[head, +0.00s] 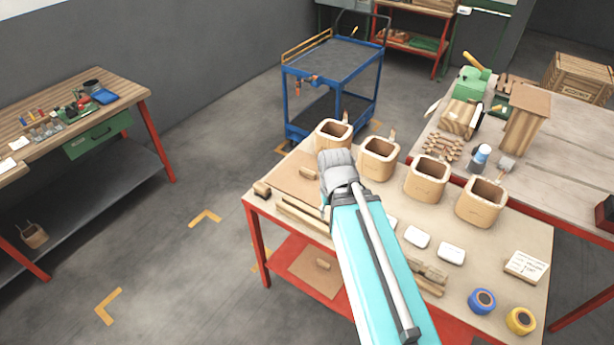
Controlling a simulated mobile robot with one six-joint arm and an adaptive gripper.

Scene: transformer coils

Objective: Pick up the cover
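A flat brown board with a small wooden grip block, which looks like a cover (290,181), lies at the left end of the wooden table (520,235). A similar board with a grip block, perhaps another cover (308,268), lies on the red lower shelf. I cannot tell which one the task means. The grey end of my arm, with my gripper (335,165), is above the table, just right of the upper board and in front of the coils. The fingers are too small and hidden to tell whether they are open or shut.
Several hollow tan coils (427,178) stand in a row along the table's back edge. White pads (417,237), wooden strips, a blue tape roll (482,301) and a yellow one (520,320) lie nearer. A blue cart (333,62) stands behind. The floor at left is open.

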